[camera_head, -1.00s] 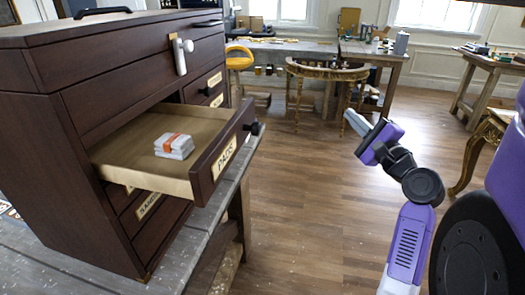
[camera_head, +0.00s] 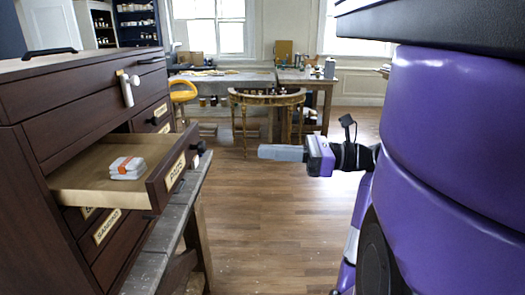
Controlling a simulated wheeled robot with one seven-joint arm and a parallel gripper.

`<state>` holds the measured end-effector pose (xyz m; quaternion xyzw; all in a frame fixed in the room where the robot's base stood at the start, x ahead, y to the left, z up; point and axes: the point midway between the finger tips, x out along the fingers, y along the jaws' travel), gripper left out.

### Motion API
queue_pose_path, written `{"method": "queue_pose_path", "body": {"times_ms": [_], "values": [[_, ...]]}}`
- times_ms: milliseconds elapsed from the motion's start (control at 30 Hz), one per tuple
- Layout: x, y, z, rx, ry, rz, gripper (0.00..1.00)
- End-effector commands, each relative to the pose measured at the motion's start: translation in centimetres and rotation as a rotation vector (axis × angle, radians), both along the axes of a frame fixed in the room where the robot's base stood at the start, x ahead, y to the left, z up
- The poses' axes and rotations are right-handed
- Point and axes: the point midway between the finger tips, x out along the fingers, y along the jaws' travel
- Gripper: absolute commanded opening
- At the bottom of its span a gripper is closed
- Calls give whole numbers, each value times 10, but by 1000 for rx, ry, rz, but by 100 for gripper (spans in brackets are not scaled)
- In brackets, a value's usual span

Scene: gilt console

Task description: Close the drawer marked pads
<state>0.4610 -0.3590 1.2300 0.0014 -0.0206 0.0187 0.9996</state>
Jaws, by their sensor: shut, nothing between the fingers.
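The drawer marked pads (camera_head: 174,171) stands pulled out of the dark wooden chest (camera_head: 70,103). Its front carries a "PADS" label and a black knob (camera_head: 199,148). A small stack of white pads with an orange band (camera_head: 127,168) lies inside it. My gripper (camera_head: 264,152) is shut and empty, to the right of the drawer front and pointing left at it. There is a clear gap between its fingertips and the knob.
Other labelled drawers, one marked sanding (camera_head: 107,227), sit shut below. The chest stands on a grey bench (camera_head: 160,240). A gilt console (camera_head: 266,98) stands further back. The wooden floor between is open.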

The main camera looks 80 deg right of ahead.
Motion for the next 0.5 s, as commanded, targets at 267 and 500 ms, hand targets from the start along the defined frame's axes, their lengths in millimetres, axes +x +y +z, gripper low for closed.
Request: {"method": "queue_pose_path", "body": {"times_ms": [267,500], "values": [[56,4,3,-1,1,5,0],[96,4,5,-2,0,2,0]]}}
